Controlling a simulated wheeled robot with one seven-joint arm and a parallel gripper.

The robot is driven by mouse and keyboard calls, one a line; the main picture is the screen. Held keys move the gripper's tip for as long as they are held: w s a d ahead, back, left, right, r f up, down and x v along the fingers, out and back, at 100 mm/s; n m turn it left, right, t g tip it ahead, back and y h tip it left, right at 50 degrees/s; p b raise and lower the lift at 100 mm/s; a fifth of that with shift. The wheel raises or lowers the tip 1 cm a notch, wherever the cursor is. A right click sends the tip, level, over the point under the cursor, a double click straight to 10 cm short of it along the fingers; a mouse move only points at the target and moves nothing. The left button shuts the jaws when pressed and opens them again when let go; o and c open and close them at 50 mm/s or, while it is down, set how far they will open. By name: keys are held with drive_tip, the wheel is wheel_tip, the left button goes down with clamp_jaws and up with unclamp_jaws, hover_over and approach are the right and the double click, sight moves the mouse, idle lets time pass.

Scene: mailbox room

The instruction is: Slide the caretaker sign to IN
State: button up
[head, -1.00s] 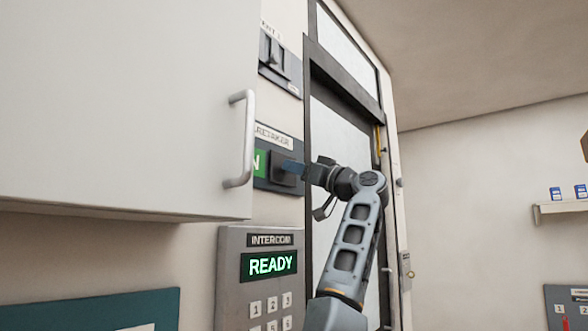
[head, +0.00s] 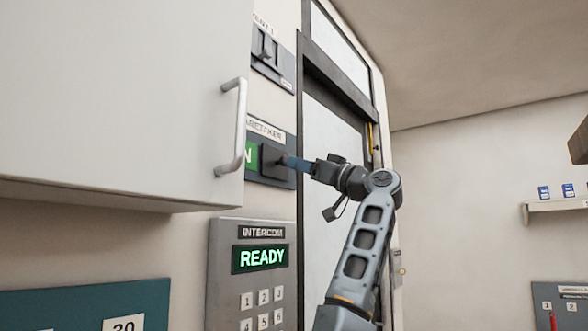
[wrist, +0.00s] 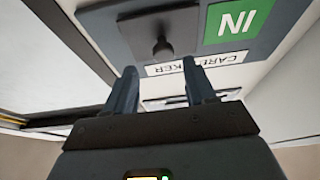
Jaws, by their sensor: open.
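The caretaker sign (head: 279,181) is a dark panel on the wall, partly hidden by the cabinet in the head view. Its green IN field (head: 251,155) shows only in part there; the wrist view shows the whole green IN field (wrist: 237,21), upside down. A dark sliding cover (head: 272,160) sits beside the green field, towards the door. In the wrist view its round knob (wrist: 162,47) stands out from the cover. My gripper (wrist: 157,68) is open and empty, its two fingers pointing at the panel with the knob just beyond the tips. My gripper (head: 290,162) also shows in the head view.
A white cabinet with a metal handle (head: 236,127) juts out at the left, close to the sign. Below is the intercom (head: 262,232) reading READY. A similar switch panel (head: 268,52) is above. A framed door (head: 330,125) stands to the right.

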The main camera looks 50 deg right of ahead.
drive_tip(key=v, duration=0.2)
drive_tip(key=shift+s+f, duration=0.15)
drive_tip(key=shift+s, duration=0.2)
drive_tip(key=shift+s, duration=0.15)
